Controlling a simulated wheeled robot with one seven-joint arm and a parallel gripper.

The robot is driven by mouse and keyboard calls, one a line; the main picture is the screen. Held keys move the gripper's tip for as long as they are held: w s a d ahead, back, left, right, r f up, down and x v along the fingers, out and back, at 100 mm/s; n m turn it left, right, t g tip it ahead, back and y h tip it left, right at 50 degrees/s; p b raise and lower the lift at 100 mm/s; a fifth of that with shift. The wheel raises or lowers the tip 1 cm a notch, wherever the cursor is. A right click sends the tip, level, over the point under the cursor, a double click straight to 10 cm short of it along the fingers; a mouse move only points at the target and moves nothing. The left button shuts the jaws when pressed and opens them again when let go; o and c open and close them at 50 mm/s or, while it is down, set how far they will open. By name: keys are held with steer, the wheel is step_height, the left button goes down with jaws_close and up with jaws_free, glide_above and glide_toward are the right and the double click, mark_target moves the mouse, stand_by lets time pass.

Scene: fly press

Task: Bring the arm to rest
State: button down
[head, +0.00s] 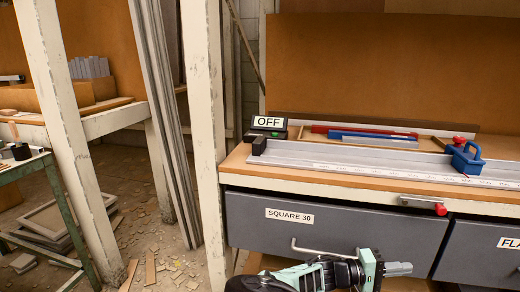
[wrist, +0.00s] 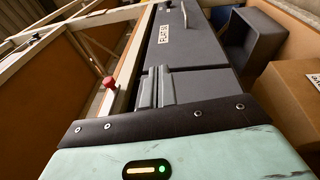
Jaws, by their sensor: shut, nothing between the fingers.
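My gripper (head: 400,268) is low in front of the bench in the head view, its grey fingers pointing right. It is shut and empty, beside the grey drawer fronts. In the wrist view the closed fingers (wrist: 153,87) lie side by side beyond the mint-green gripper body. Part of my arm shows at the bottom edge of the head view.
The drawer labelled SQUARE 30 (head: 330,230) has a bar handle, with a red knob (head: 440,209) above. The bench carries a metal rail (head: 350,160), a blue clamp (head: 466,158) and an OFF box (head: 268,124). Cardboard (wrist: 290,95) sits right in the wrist view.

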steer(key=s+a+f+g+y, duration=0.35)
steer(key=s+a+y, duration=0.35)
steer(key=s+y, duration=0.25)
steer(key=s+a+r+n+y, duration=0.3)
steer(key=s+a+r+y, duration=0.35)
steer(key=a+r, duration=0.35)
steer(key=s+a+r+n+t+y, duration=0.4)
steer(key=s+a+r+n+t, duration=0.15)
steer(key=s+r, duration=0.45)
step_height(320, 180, up, 21)
steer(key=w+p, duration=0.1)
steer(key=p, duration=1.8)
steer(key=shift+w+a+m+p, duration=0.15)
steer(key=shift+a+m+p, duration=0.25)
steer(key=shift+m, duration=0.05)
steer(key=c, duration=2.1)
jaws_free()
steer(key=shift+c, duration=0.2)
